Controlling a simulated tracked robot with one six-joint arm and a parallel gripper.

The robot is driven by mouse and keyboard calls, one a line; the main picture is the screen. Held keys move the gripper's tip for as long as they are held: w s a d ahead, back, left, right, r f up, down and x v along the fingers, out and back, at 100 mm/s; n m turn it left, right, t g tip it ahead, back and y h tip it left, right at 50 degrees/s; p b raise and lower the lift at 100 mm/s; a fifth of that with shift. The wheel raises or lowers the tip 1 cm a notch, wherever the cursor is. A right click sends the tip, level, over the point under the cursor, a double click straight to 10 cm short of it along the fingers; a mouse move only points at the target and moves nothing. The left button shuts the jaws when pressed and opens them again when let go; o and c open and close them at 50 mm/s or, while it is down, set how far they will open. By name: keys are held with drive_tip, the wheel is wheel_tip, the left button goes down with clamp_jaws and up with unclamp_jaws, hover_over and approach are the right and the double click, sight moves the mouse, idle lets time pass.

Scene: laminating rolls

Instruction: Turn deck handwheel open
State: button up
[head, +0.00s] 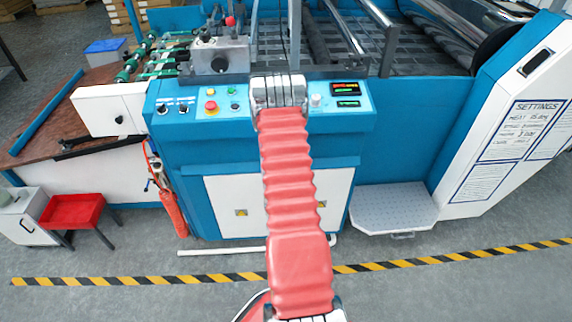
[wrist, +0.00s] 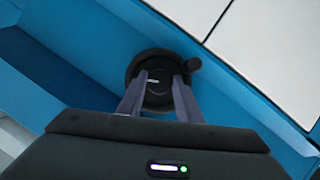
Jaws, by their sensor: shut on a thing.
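The deck handwheel (wrist: 155,58) is a black round wheel with a small knob (wrist: 193,64) at its right edge in the wrist view. It sits against a blue surface beside white panels. My gripper (wrist: 160,84) is at the wheel, one finger on each side of its middle, shut on it. The fingers and gripper body hide the wheel's lower part. In the head view my red-sleeved arm reaches to the blue machine; I cannot make out the handwheel or the fingertips there.
A control panel (head: 210,116) with buttons and a lit display (head: 346,88) flanks my arm. A grey step (head: 393,208) stands at the machine's right. A red tray (head: 72,211) and a red extinguisher (head: 173,212) are at left. The floor with the striped line (head: 420,262) is clear.

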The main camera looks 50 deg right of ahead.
drive_tip(key=n+h, duration=0.1)
drive_tip(key=n, duration=0.1)
drive_tip(key=n+g+h, duration=0.1)
drive_tip(key=n, duration=0.2)
drive_tip(key=n+h, duration=0.2)
drive_tip(key=n, duration=0.1)
drive_tip(key=shift+w+a+f, duration=0.15)
drive_tip(key=shift+f, duration=0.25)
idle(0.5)
drive_tip(key=o, duration=1)
drive_tip(key=shift+o, duration=0.2)
drive_tip(key=shift+a+r, duration=0.1)
drive_tip(key=f+v, duration=0.1)
drive_tip(key=v, duration=1.2)
drive_tip(key=shift+a+r, duration=0.35)
drive_tip(key=shift+r, duration=0.05)
